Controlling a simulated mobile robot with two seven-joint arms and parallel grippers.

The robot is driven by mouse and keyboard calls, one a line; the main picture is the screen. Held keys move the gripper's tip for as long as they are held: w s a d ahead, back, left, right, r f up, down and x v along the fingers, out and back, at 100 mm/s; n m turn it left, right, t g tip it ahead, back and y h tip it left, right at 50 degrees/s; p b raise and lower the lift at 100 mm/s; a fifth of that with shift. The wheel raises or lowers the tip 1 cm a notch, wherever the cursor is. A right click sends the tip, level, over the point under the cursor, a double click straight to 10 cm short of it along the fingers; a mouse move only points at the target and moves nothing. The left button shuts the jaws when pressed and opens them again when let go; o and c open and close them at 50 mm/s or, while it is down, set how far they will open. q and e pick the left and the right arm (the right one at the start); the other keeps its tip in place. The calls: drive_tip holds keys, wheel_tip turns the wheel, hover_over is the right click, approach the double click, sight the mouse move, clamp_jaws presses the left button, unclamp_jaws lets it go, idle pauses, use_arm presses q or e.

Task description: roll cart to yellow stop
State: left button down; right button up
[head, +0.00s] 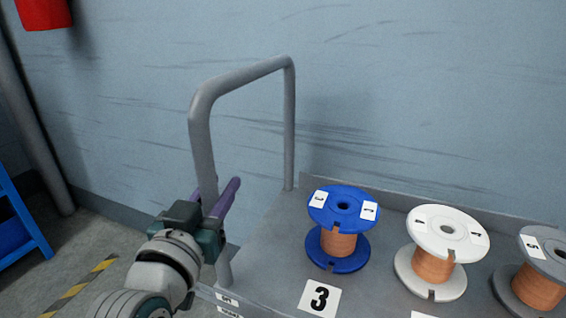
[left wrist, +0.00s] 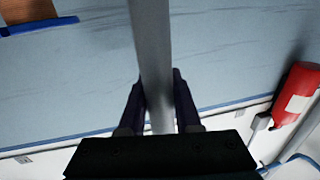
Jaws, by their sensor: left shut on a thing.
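The cart (head: 262,232) has a grey deck and a grey tubular handle (head: 245,77) rising at its left end. My left gripper (head: 219,197) is at the near upright of the handle, with its purple fingers on either side of the tube. In the left wrist view the grey tube (left wrist: 152,60) runs between the two dark fingers, and the gripper is shut on it. A yellow and black striped floor marking (head: 82,287) lies on the floor left of the cart. My right gripper is not in view.
The deck carries a blue spool (head: 338,247), a white spool (head: 447,222) and a grey spool (head: 543,291), each with copper wire. A blue frame (head: 22,215) stands at the far left. A wall (head: 400,80) runs behind the cart. A red extinguisher (left wrist: 298,92) hangs there.

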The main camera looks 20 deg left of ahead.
use_arm(q)
drive_tip(key=c, duration=1.1)
unclamp_jaws()
drive_tip(key=shift+d, duration=0.2)
drive_tip(key=o, duration=0.5)
drive_tip(key=shift+d, duration=0.2)
drive_tip(key=shift+a, duration=0.1)
drive_tip(key=s+d+p, duration=0.1)
drive_tip(key=s+p, duration=0.1)
drive_tip(key=s, duration=0.8)
drive_tip(key=shift+p, duration=0.35)
